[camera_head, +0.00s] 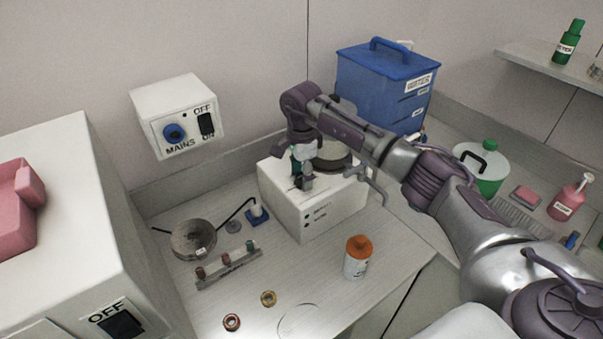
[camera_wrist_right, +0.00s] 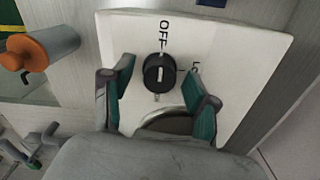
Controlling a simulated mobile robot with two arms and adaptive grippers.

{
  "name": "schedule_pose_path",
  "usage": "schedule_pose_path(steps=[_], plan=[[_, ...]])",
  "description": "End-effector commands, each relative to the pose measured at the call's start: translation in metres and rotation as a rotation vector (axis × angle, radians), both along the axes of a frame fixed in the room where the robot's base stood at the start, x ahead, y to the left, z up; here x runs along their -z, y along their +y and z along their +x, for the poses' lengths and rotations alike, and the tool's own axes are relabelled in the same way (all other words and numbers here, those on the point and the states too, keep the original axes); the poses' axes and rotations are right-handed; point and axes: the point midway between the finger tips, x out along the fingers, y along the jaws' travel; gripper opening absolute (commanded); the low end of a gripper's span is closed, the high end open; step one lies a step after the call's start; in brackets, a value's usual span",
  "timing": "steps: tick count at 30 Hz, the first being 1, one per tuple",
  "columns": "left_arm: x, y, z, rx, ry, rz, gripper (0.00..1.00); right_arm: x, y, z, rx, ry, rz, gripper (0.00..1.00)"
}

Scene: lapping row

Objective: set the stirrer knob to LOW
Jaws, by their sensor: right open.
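The stirrer is a white box (camera_head: 318,210) on the bench in the head view; its pale top (camera_wrist_right: 235,55) fills much of the right wrist view. Its round black knob (camera_wrist_right: 159,74) has a pale line on its cap, which appears to run toward the OFF mark (camera_wrist_right: 164,33). Another label, partly legible, starts with L to the right of the knob. My right gripper (camera_head: 301,172) is over the stirrer top. In the wrist view its green-padded fingers (camera_wrist_right: 159,68) are open, one on each side of the knob with gaps. My left gripper is out of view.
An orange-capped bottle (camera_head: 357,257) stands before the stirrer. A blue container (camera_head: 375,85) is behind my right arm. A small rack (camera_head: 228,265), a round metal dish (camera_head: 193,239) and two rings lie to the left. A MAINS box (camera_head: 178,115) is on the wall.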

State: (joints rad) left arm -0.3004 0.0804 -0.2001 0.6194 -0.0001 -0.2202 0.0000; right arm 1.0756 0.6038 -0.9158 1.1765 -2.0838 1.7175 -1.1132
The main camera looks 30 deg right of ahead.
Motion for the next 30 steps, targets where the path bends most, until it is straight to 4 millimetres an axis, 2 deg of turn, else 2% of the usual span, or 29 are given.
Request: schedule_pose_path(steps=[3,12,14,23,30], plan=[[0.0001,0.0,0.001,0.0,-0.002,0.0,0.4,0.0001,0.0002,0.0,0.0,0.0,0.0,0.57],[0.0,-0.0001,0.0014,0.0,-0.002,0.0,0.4,-0.0002,0.0002,0.0,0.0,0.0,0.0,0.07],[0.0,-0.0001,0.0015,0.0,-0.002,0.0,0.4,-0.0003,0.0002,0.0,0.0,0.0,0.0,0.0],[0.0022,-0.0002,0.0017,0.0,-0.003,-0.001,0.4,0.0003,0.0,0.0001,0.038,0.0,-0.001,0.0],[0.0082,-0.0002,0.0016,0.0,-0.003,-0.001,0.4,0.0007,0.0,0.0004,0.176,-0.001,-0.001,0.0]])
